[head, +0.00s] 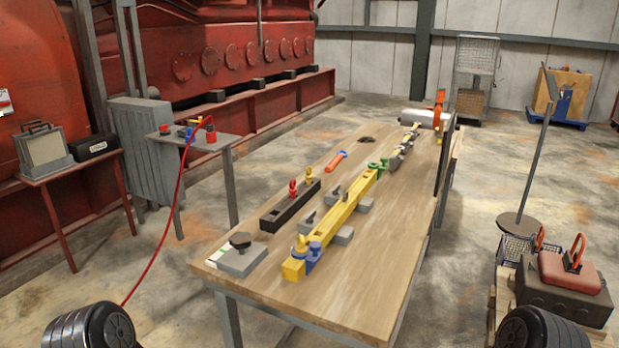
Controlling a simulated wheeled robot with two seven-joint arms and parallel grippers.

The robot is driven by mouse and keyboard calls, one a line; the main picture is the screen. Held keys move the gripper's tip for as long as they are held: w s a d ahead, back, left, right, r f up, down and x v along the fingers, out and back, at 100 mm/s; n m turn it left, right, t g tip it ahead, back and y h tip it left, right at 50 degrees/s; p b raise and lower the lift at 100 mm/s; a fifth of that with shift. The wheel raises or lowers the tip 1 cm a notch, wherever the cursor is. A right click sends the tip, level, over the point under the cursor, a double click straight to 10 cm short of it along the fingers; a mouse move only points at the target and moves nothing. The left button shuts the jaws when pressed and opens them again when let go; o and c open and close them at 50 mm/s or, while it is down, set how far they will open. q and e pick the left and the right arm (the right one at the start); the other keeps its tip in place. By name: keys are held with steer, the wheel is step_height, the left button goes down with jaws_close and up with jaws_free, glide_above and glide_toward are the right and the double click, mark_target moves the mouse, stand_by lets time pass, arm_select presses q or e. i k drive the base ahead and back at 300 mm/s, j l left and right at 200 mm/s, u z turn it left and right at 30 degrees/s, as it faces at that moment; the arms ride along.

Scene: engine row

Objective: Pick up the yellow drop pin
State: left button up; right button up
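A yellow pin (309,175) with a ring-shaped head stands upright in a long black block (279,213) on the wooden workbench. A red pin (293,188) stands in the same block, nearer to me. The pins' lower parts are hidden in the block. Another yellow piece (301,245) sits at the near end of a long yellow beam (345,207), beside a blue clamp-like part (314,250). Neither of my grippers is in view; only dark round parts of me show at the bottom corners.
The workbench (352,297) also holds a grey block with a black knob (241,254), an orange-handled tool (336,160) and green parts (378,165). A side table (195,138) with a red hose stands left. A dark case (563,293) sits at lower right. The bench's near right is bare.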

mark_target(308, 176)
steer(key=u, duration=1.9)
steer(key=i+u, duration=0.15)
steer(key=i, duration=1.15)
steer(key=i+l+z, duration=0.1)
steer(key=i+z, duration=0.3)
steer(key=i, duration=0.2)
steer(key=i+z, duration=0.4)
steer(key=i, duration=0.25)
steer(key=i+j+z, duration=0.4)
steer(key=i, duration=0.2)
steer(key=i+l+z, duration=0.25)
steer(key=i+z, duration=0.15)
steer(key=i, duration=0.35)
steer(key=i+z, duration=0.35)
steer(key=i, duration=0.35)
steer(key=i+j+z, duration=0.2)
steer(key=i+z, duration=0.2)
steer(key=i, duration=0.35)
steer(key=z, duration=2.5)
